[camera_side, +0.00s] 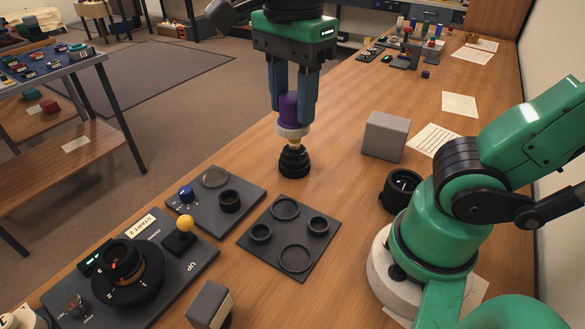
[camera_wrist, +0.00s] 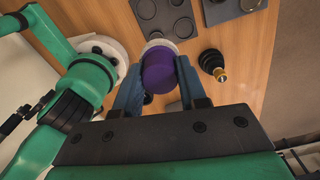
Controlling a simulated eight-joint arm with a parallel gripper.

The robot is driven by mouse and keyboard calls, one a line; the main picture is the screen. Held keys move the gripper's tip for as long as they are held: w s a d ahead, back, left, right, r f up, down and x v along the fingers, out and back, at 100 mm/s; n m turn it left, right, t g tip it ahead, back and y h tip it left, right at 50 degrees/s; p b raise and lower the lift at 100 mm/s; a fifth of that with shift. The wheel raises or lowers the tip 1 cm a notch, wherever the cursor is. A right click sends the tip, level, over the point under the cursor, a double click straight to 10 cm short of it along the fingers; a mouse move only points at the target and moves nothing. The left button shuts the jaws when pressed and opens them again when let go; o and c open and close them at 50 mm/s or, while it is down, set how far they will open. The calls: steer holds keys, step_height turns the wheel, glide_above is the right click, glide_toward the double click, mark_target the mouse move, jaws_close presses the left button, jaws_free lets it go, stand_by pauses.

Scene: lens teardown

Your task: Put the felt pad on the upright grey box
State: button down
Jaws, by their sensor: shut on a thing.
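My gripper (camera_side: 291,118) is shut on a purple cylinder (camera_side: 288,106) with a wide whitish disc at its lower end, which looks like the felt pad (camera_side: 293,131). In the wrist view, the purple cylinder (camera_wrist: 158,72) sits between both fingers, and the pale rim of the pad (camera_wrist: 158,44) shows beyond it. A grey box (camera_side: 386,136) stands on the table to the right of my gripper, its top bare. A second grey box (camera_side: 210,304) is at the front edge of the picture. Which of them counts as upright is hard to tell.
A black stepped cone with a brassy tip (camera_side: 294,161) stands below the held thing in the side view. A dark tray with rings (camera_side: 290,243), a control panel (camera_side: 135,270) and a black ring-shaped part (camera_side: 400,189) lie nearby.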

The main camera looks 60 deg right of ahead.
steer(key=w+d+r+m, duration=0.3)
steer(key=w+d+m, duration=0.15)
steer(key=d, duration=0.45)
step_height(320, 180, up, 3)
steer(key=m, duration=1.1)
glide_above(390, 121)
step_height(390, 121, down, 19)
steer(key=shift+f, duration=0.1)
steer(key=shift+c, duration=2.4)
jaws_free()
steer(key=shift+f, duration=0.15)
